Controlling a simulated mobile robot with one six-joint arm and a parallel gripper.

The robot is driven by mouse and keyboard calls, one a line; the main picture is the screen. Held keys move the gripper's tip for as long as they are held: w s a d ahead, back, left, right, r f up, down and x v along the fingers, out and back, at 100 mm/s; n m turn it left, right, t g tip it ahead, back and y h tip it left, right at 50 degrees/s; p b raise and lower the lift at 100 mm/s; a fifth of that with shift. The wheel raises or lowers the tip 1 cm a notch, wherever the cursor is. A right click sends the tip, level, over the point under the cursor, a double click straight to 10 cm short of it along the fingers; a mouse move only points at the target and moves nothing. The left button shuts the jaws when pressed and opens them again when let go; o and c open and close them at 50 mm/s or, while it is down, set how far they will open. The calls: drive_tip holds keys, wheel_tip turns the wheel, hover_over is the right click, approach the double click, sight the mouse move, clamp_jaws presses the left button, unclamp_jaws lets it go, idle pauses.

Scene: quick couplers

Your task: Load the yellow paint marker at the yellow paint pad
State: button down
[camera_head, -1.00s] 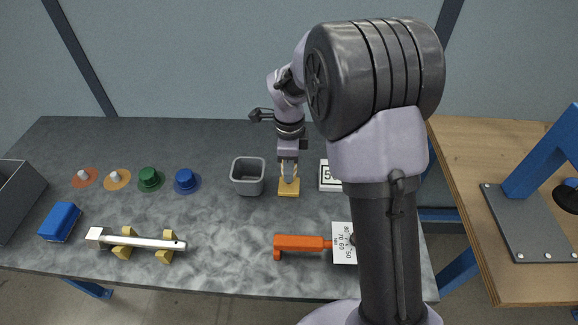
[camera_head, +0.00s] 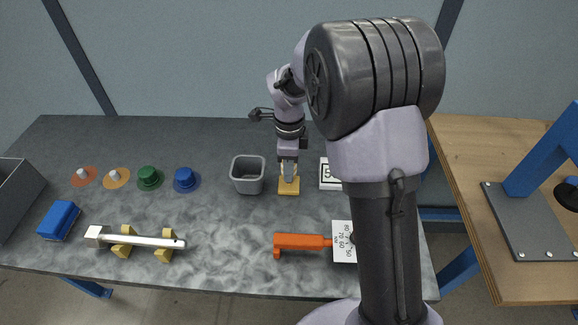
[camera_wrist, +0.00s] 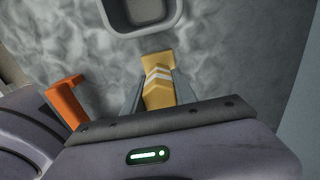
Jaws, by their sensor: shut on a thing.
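My gripper (camera_head: 289,174) is shut on the yellow paint marker (camera_wrist: 158,90), a yellow piece with white stripes that shows between the two fingers in the wrist view. Its far end reaches a yellow square block (camera_head: 289,187) on the grey table, which also shows in the wrist view (camera_wrist: 157,60). I cannot tell whether this block is the paint pad or a base of the marker, or whether the two are apart. A flat yellow-orange disc (camera_head: 117,182) with a white knob lies at the left.
A grey open bin (camera_head: 248,175) stands just left of my gripper. A white number sign (camera_head: 330,175) stands to the right, partly hidden by my arm. An orange tool (camera_head: 300,241) lies nearer the front. Green (camera_head: 149,178) and blue (camera_head: 187,180) caps sit left.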

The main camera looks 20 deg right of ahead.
idle(0.3)
wheel_tip(320, 180, up, 7)
drive_tip(key=p, duration=0.5)
idle(0.5)
